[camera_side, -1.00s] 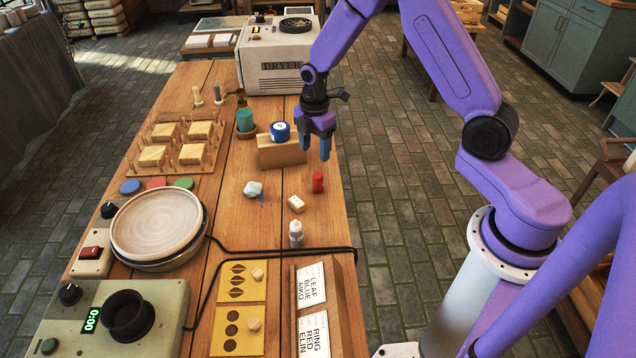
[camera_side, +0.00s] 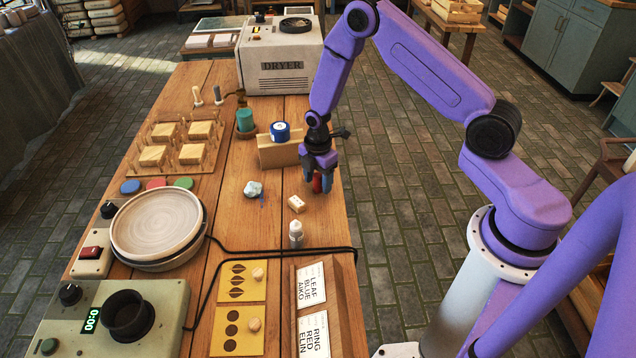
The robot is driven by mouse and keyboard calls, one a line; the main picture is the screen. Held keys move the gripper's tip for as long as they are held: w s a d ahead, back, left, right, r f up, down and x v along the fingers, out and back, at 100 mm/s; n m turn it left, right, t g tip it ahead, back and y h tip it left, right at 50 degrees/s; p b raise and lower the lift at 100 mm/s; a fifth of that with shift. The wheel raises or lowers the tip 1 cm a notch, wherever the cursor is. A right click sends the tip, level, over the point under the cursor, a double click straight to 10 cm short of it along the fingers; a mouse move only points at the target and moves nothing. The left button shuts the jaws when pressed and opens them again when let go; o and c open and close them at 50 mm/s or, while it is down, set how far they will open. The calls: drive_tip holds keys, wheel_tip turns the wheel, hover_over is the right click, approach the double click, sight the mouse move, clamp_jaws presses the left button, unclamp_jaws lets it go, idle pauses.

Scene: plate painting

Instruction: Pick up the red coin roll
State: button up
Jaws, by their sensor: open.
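The red coin roll (camera_side: 317,184) stands upright on the wooden table near its right edge. My gripper (camera_side: 318,183) is lowered over it, pointing down, with its blue fingers around the roll. The jaws are open. The fingers hide part of the roll, and I cannot tell whether they touch it.
A pale blue lump (camera_side: 253,189) lies left. A plate (camera_side: 157,222) sits further left.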

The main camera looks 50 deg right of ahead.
drive_tip(key=shift+f, duration=0.1)
clamp_jaws()
idle(0.3)
